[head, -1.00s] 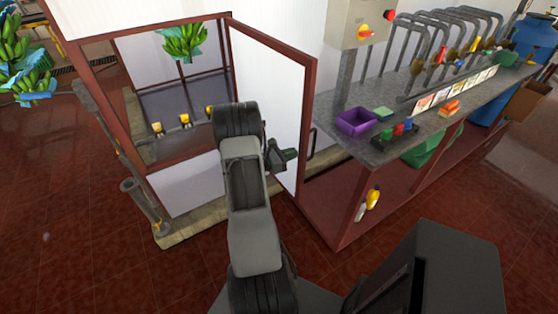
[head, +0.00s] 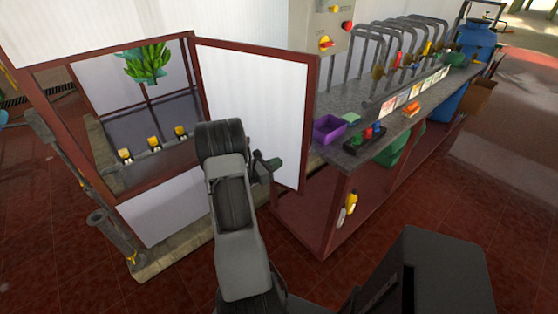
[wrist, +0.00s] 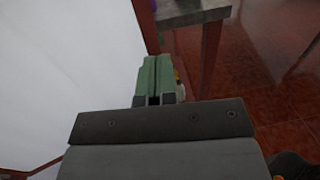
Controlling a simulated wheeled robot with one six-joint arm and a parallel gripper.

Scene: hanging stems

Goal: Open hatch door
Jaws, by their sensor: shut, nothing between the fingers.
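The hatch door (head: 255,95) is a white panel in a dark red frame, swung outward to the right of the booth opening. The door's white face also fills the left of the wrist view (wrist: 60,70). My gripper (head: 274,164) is at the door's lower right part, near its free edge. Its green fingers (wrist: 157,75) are shut with nothing between them and lie beside the door's red edge strip (wrist: 146,25). I cannot tell whether they touch the door. The booth opening (head: 150,95) stands uncovered, with a green banana bunch (head: 147,63) hanging inside.
A grey worktop (head: 350,158) with a purple bin (head: 328,128), a dark tray and bent metal pipes stands right of the door. A control box (head: 326,28) is above it. Posts (head: 108,232) stand at the booth's left corner. The red tiled floor is free in front.

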